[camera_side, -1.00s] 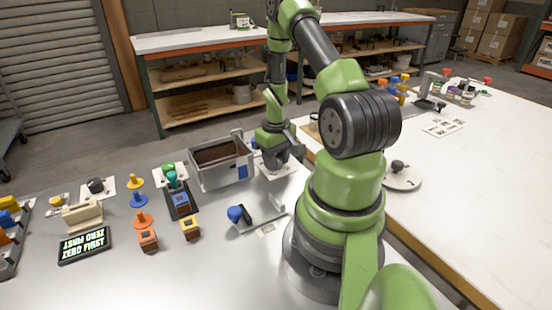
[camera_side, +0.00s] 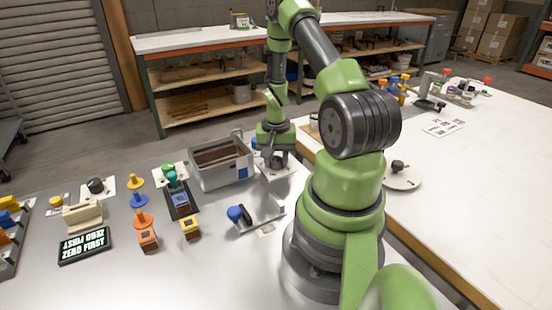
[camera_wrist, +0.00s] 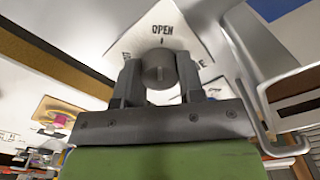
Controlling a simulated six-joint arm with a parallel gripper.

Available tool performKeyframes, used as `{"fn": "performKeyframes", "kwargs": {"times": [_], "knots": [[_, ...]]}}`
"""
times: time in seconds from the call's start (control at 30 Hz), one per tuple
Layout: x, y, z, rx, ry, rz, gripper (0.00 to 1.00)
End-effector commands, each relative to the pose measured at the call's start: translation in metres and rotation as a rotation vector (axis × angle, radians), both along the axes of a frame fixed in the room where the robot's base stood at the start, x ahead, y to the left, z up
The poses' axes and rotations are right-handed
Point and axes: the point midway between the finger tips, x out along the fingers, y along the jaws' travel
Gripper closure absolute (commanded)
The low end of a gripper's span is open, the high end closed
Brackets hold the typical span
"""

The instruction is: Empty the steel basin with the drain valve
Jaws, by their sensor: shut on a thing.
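The steel basin (camera_side: 222,175) stands at the table's back edge in the side view, with dark brown content inside. The drain valve is a round grey knob (camera_wrist: 158,72) on a pale plate (camera_wrist: 190,38) marked OPEN, with other lettering partly hidden. A light line on the knob's face points roughly toward the OPEN mark. My gripper (camera_side: 277,163) is beside the basin, pointing down at the plate. In the wrist view my gripper (camera_wrist: 157,80) has its fingers shut on the knob's two sides.
A blue-knobbed lever device (camera_side: 238,214) sits on the table in front of the valve plate. Small orange, yellow and blue blocks (camera_side: 189,228) stand left of it. A display reading ZERO FIRST (camera_side: 84,245) is at front left. The table's front middle is clear.

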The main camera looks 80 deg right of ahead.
Motion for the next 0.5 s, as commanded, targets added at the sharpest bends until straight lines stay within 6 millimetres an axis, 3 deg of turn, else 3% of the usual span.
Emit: {"fn": "performKeyframes", "kwargs": {"times": [0.5], "knots": [[0.0013,-0.0019,0.0009,-0.008,-0.005,-0.027,0.88]]}}
